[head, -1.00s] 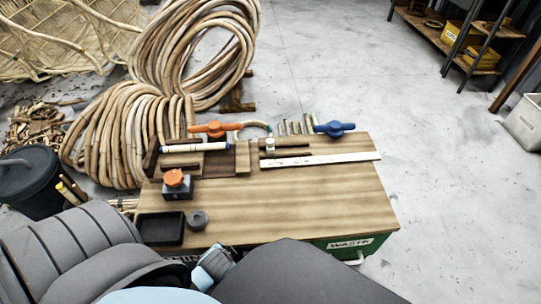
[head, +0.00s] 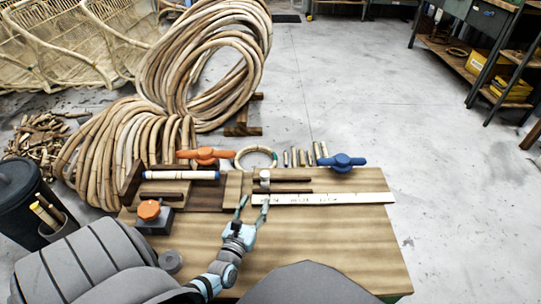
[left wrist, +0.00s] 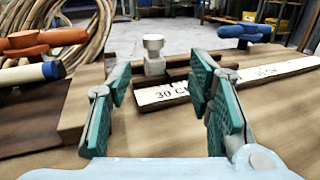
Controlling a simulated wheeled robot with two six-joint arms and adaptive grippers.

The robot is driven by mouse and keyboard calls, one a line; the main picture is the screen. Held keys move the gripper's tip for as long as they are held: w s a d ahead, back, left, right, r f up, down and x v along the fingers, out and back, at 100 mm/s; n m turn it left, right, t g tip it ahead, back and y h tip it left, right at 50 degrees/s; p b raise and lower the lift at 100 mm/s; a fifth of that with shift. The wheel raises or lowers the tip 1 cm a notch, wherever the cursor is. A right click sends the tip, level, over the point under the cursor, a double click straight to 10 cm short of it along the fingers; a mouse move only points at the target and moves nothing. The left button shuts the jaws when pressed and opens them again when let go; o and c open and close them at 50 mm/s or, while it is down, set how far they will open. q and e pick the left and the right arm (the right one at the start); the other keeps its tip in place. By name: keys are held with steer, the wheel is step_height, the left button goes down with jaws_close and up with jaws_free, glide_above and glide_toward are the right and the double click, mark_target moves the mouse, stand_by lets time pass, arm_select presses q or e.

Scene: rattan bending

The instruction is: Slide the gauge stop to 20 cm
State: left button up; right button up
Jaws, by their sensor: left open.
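The gauge stop (head: 265,178), a small pale metal block with a round knob, stands at the left end of the white ruler (head: 330,198) on the wooden bench. My left gripper (head: 252,207) is just in front of the stop, over the bench, its jaws open and empty. In the left wrist view the stop (left wrist: 154,58) shows beyond and between the teal fingers (left wrist: 160,92), apart from them. The ruler (left wrist: 270,73) carries printed marks, one reading "30 C", partly cut off by a finger. My right gripper is out of view.
An orange-handled clamp (head: 205,155) and a blue-handled clamp (head: 341,161) stand at the back of the bench. The bench's front right (head: 350,245) is clear.

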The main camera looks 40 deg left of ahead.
mark_target(263, 178)
arm_select(q)
steer(key=b+x, duration=0.1)
steer(key=x, duration=0.2)
steer(key=a+b+x, duration=0.1)
steer(key=x, duration=0.3)
steer(key=b+x, duration=0.2)
steer(key=x, duration=0.3)
steer(key=shift+w+a+r, duration=0.15)
steer(key=shift+a, duration=0.05)
steer(key=shift+w+r, duration=0.1)
steer(key=shift+w, duration=0.1)
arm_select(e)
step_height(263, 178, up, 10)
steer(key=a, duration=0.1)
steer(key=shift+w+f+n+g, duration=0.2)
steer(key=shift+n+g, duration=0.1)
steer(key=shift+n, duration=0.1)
arm_select(q)
jaws_close()
